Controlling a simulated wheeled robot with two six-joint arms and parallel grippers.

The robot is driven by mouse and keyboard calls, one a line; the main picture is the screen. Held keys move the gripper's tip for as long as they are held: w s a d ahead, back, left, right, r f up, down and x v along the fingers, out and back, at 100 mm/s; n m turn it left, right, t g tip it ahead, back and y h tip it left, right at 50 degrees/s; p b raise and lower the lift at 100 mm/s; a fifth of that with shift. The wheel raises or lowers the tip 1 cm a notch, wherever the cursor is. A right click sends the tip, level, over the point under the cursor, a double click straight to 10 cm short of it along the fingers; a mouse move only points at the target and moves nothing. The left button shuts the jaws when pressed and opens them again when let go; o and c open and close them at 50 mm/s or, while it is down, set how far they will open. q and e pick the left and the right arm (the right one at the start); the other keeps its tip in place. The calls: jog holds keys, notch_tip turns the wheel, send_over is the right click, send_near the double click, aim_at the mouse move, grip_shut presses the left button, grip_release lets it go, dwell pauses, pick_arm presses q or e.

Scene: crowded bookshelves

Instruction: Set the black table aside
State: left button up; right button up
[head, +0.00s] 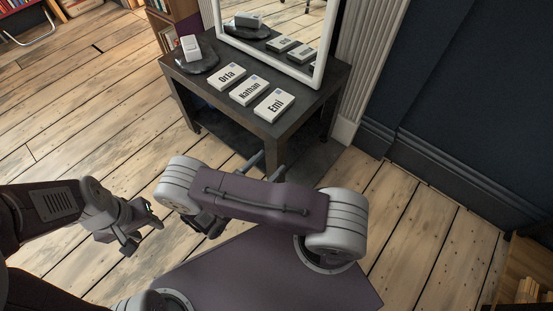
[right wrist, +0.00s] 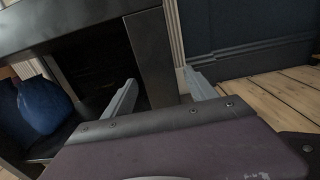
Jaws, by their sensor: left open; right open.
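The black table (head: 290,118) stands upright at the top middle of the head view, against the dark wall. Its near leg (head: 276,153) also shows in the right wrist view (right wrist: 152,60). My right gripper (head: 270,162) is open, low by this leg. In the right wrist view its fingers (right wrist: 160,82) show on either side of the leg; I cannot tell whether they touch it or how deep the leg sits between them. My left gripper (head: 146,232) is open and empty over the floor, left of and nearer than the table.
On the table are white boxes marked Orta (head: 227,77), Nathan (head: 249,90) and Emi (head: 274,105), a dark plate (head: 209,63) with a white box, and a white-framed mirror (head: 262,66). A blue bag (right wrist: 42,106) sits beneath. Floor at left is clear.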

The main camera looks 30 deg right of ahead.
jog(key=x, duration=0.1)
jog(key=b+x, duration=0.1)
jog(key=shift+w+d+f, duration=0.1)
jog(key=shift+d+f, duration=0.1)
jog(key=shift+d, duration=0.2)
jog(key=shift+w+d+r, duration=0.2)
jog(key=shift+d, duration=0.2)
grip_shut()
jog(key=shift+s, duration=0.1)
